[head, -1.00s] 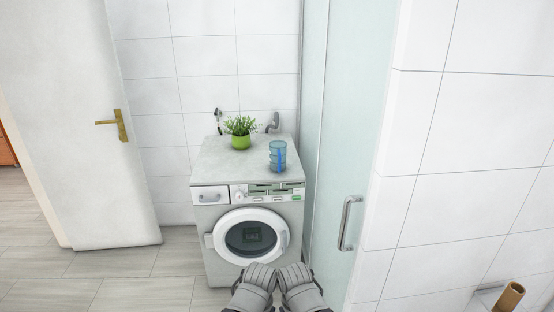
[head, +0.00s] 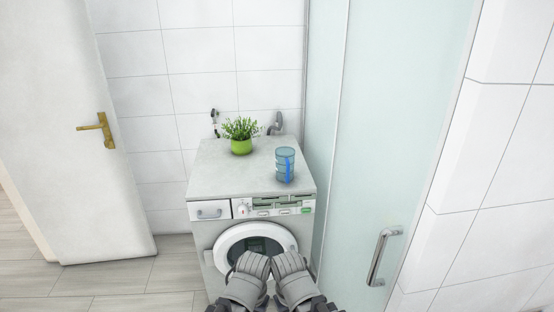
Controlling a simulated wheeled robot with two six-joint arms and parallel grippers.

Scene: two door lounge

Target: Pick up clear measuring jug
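The clear measuring jug (head: 283,166), bluish with a bright blue stripe, stands upright on top of the washing machine (head: 215,178), toward its front right. My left gripper (head: 254,264) and my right gripper (head: 288,263) are side by side at the bottom of the view, in front of the machine's round door. Both are below the jug and apart from it. The backs of the grippers face me, so whether they are open or shut is hidden.
A green potted plant (head: 241,136) stands on the machine, left of and behind the jug. A glass shower panel (head: 400,130) with a metal handle (head: 382,256) is close on the right. A white door (head: 70,140) with a brass handle is at left. Tiled floor (head: 120,283) is clear at lower left.

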